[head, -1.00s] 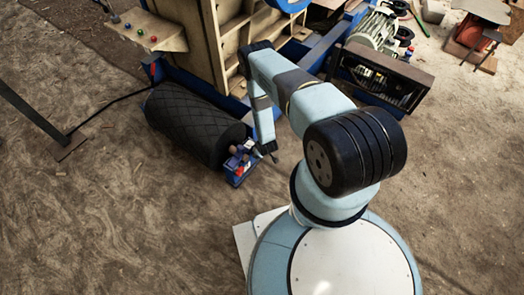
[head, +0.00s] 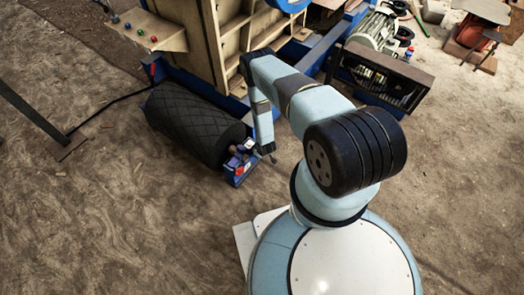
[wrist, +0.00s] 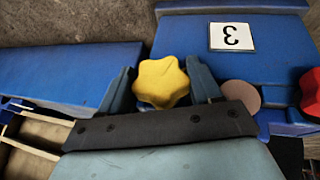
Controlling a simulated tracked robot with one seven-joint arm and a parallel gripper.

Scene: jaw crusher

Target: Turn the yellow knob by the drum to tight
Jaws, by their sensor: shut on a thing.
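The yellow knob (wrist: 161,82), with a lobed rim, sits between the two fingers of my gripper (wrist: 160,88) in the wrist view. The gripper is shut on it, with one finger at each side. The knob is above a blue surface, and its lower side is hidden behind the dark gripper body. The black drum (head: 195,125), with a cross-hatched surface, lies at left of centre in the head view. My gripper is at the small blue box by the drum's near end; the yellow knob cannot be made out there.
A red knob (wrist: 311,90) and a flat brownish disc (wrist: 241,95) are right of the gripper. A white plate marked 3 (wrist: 231,36) appears upside down on the blue surface. The crusher frame (head: 188,45) stands behind the drum. The floor in front is clear.

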